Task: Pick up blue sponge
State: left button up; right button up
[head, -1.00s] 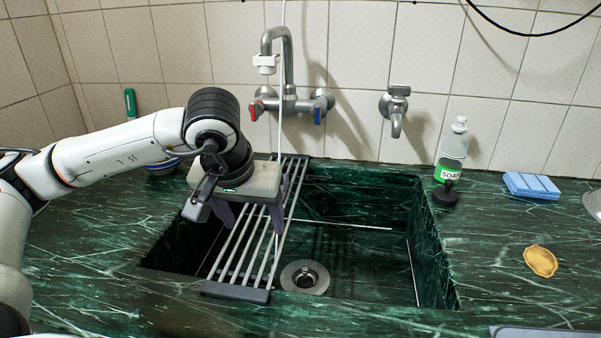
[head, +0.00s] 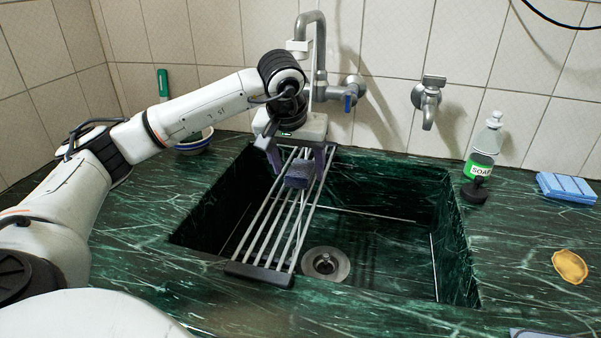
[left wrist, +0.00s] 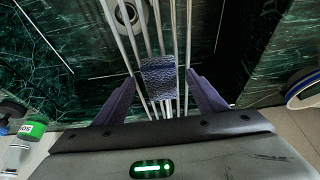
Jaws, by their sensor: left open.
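The small blue-purple sponge (head: 299,174) lies on the metal rack (head: 258,274) over the left part of the sink. In the left wrist view the sponge (left wrist: 160,73) shows a wavy pattern and sits on the rack bars. My left gripper (head: 297,162) is open at the back of the rack, its purple fingers on either side of the sponge in the picture. In the left wrist view the fingers (left wrist: 160,83) reach toward it with visible gaps on both sides; contact is not seen. My right gripper is out of view.
The faucet (head: 319,50) rises just behind my left gripper. A bowl (head: 193,143) stands at the back left. A soap bottle (head: 482,150), a light-blue ridged block (head: 567,188) and a yellow-brown oval piece (head: 570,266) are on the right counter. The sink's right part is open.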

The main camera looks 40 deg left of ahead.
aim_at(298, 174)
pick_arm(q)
jog(key=shift+w+a+f, duration=0.1)
jog(key=shift+f, duration=0.5)
jog(key=c, duration=1.1)
jog(key=shift+r, duration=0.15)
jog(key=shift+r, duration=0.3)
jog(key=r+p, duration=0.1)
jog(key=r, duration=0.6)
jog(key=shift+d, duration=0.2)
jog(key=s+d, duration=0.3)
jog(key=s, duration=0.3)
jog(key=s+d, duration=0.3)
jog(key=s, duration=0.2)
jog(key=s+d, duration=0.3)
jog(key=s, duration=0.3)
jog(key=shift+s+d+f+b, duration=0.2)
jog(key=shift+s+f+b, duration=0.1)
jog(key=shift+f+b, duration=0.1)
